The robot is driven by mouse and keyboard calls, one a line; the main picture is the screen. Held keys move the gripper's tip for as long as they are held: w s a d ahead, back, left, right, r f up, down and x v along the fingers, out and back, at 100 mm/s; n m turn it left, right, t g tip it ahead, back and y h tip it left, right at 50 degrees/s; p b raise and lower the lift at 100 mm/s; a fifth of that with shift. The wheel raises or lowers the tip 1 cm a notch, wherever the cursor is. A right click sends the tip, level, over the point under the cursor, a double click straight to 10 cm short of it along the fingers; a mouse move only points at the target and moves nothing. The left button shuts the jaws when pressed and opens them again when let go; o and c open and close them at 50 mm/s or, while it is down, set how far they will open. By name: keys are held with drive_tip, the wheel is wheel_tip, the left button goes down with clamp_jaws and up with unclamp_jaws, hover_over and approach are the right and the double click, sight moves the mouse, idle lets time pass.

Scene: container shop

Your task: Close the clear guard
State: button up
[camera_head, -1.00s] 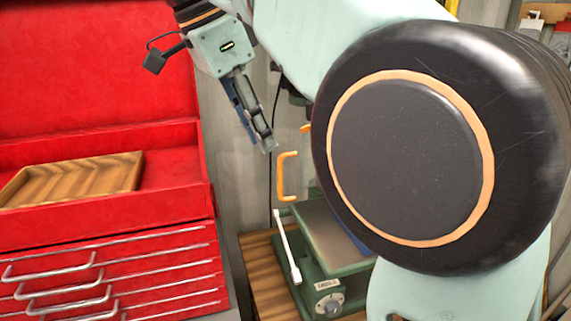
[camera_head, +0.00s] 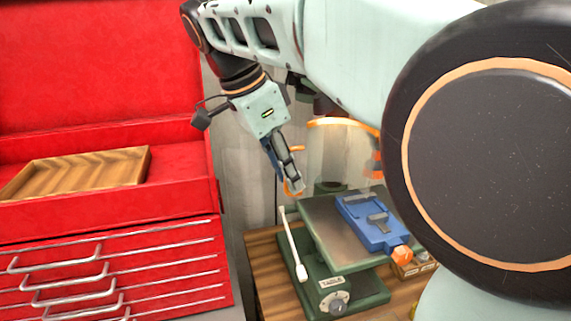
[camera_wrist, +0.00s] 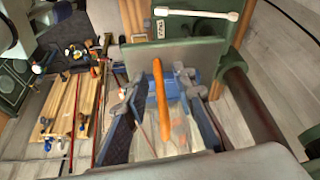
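The clear guard (camera_head: 335,155) is a curved see-through shield with an orange top rim, above the green machine's table in the head view. Its orange handle (camera_wrist: 161,100) stands at the guard's left side in the head view. My gripper (camera_wrist: 158,85) is open, with one finger on each side of the handle in the wrist view. Gaps show between handle and fingers; I cannot tell whether either touches. In the head view my gripper (camera_head: 291,187) hides most of the handle. My arm covers the upper part of the machine.
The green machine's table (camera_head: 330,235) carries a blue vise (camera_head: 372,222), with a white lever (camera_head: 293,245) at its left. A red tool chest (camera_head: 110,225) with a wooden tray (camera_head: 75,172) stands at left. A grey wall (camera_head: 245,165) is close behind my gripper.

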clamp_jaws()
idle(0.3)
drive_tip(key=shift+s+d, duration=0.1)
